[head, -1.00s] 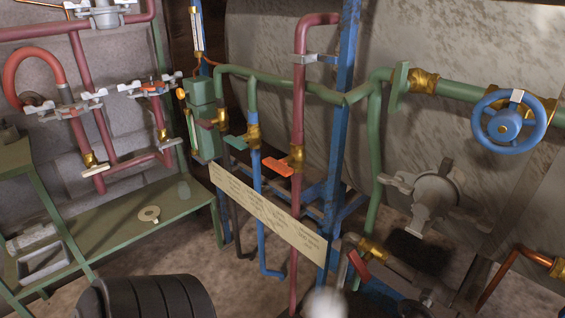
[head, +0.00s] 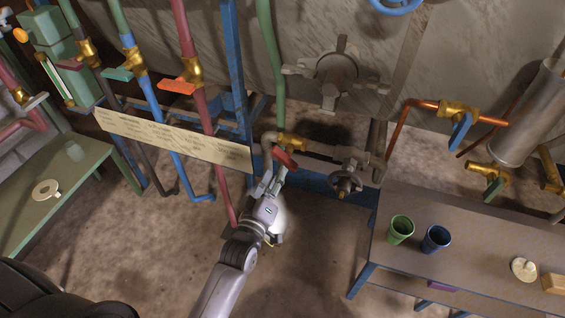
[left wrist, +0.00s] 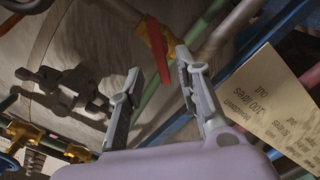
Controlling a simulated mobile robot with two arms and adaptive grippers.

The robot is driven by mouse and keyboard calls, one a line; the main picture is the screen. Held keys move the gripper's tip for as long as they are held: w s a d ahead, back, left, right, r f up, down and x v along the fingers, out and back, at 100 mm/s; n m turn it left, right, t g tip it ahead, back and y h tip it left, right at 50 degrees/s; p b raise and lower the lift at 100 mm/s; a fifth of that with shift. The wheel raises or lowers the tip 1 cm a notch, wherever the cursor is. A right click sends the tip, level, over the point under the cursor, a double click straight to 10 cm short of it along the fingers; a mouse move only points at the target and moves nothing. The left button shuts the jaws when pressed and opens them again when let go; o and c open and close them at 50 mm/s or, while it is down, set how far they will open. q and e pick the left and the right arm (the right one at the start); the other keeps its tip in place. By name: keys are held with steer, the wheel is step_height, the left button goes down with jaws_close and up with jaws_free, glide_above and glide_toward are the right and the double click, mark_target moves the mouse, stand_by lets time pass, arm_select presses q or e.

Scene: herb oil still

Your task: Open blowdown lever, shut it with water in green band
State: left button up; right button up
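A red lever (head: 286,158) sits on a brass valve (head: 291,142) on a grey pipe low at the vessel, right of the lettered sign; I take it as the blowdown lever. My left gripper (head: 268,184) is just below and left of it. In the left wrist view the gripper (left wrist: 160,66) is open, and the red lever (left wrist: 157,48) shows between its fingertips, apparently a little beyond them; contact cannot be told. A narrow gauge-like strip (head: 70,79) is beside the green box at upper left; its water level is not readable. My right gripper is not in view.
The sign (head: 175,140) hangs across several pipes left of my gripper. A dark handwheel (head: 345,184) is close right of the lever. A bench (head: 440,275) at right bears a green cup (head: 400,229) and a blue cup (head: 436,239). A white object partly shows behind my gripper.

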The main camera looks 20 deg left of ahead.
mark_target(283, 162)
arm_select(q)
steer(key=w+b, duration=0.1)
steer(key=w, duration=0.5)
steer(key=shift+w+d, duration=0.1)
steer(key=shift+w, duration=0.1)
jaws_close()
stand_by(0.3)
